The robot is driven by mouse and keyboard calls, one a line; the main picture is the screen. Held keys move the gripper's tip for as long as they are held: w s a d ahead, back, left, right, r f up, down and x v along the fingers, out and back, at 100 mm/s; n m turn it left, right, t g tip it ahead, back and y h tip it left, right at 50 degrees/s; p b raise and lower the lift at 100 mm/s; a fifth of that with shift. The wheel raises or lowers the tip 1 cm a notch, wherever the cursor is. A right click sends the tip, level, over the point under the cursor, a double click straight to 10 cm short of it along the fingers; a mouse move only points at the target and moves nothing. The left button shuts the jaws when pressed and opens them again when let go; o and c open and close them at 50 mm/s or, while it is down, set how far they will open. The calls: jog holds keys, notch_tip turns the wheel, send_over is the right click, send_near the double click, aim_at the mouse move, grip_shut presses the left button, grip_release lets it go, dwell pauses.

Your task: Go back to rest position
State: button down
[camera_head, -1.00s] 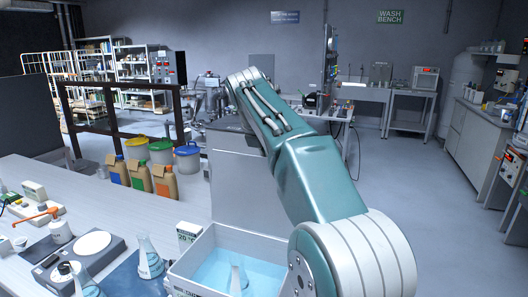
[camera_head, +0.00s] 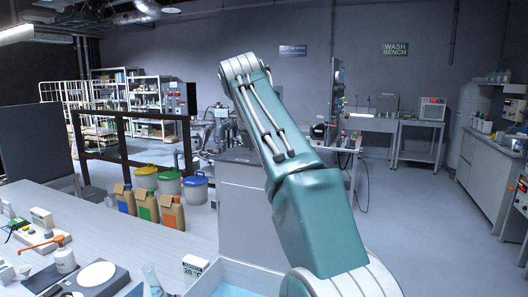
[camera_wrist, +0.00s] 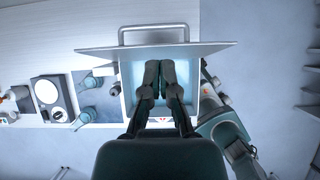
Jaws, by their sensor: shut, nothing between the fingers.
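My gripper (camera_wrist: 160,82) shows in the wrist view with its two dark fingers side by side, shut and empty. It is over a white bin with a pale blue inside (camera_wrist: 126,85), apparently the blue-filled container (camera_head: 228,280) at the bottom of the head view. My fingers cover much of its inside. A flat grey panel with a bar handle (camera_wrist: 155,50) lies across the bin's far side in the wrist view. In the head view my teal arm rises from the lower right and bends away; the gripper itself is hidden there.
On the bench (camera_head: 75,210) at left stand a balance (camera_head: 97,275), a flask (camera_head: 152,280) and a white sign box (camera_head: 194,265). Brown jugs (camera_head: 172,212) and lidded buckets (camera_head: 195,190) stand behind. Open floor (camera_head: 410,230) lies to the right.

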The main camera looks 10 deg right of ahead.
jog(key=s+d+f+m+y, duration=0.15)
jog(key=s+f+m, duration=0.25)
jog(key=s+m, duration=0.4)
jog(key=s+d+f+m+y, duration=0.1)
jog(key=s+d+f+m, duration=0.1)
jog(key=s+f+m, duration=1.9)
jog(key=s+f, duration=0.1)
jog(key=s, duration=0.1)
jog(key=shift+s+f+y, duration=0.35)
jog(key=shift+s+y, duration=0.05)
jog(key=shift+y, duration=0.05)
jog(key=shift+s+a, duration=0.1)
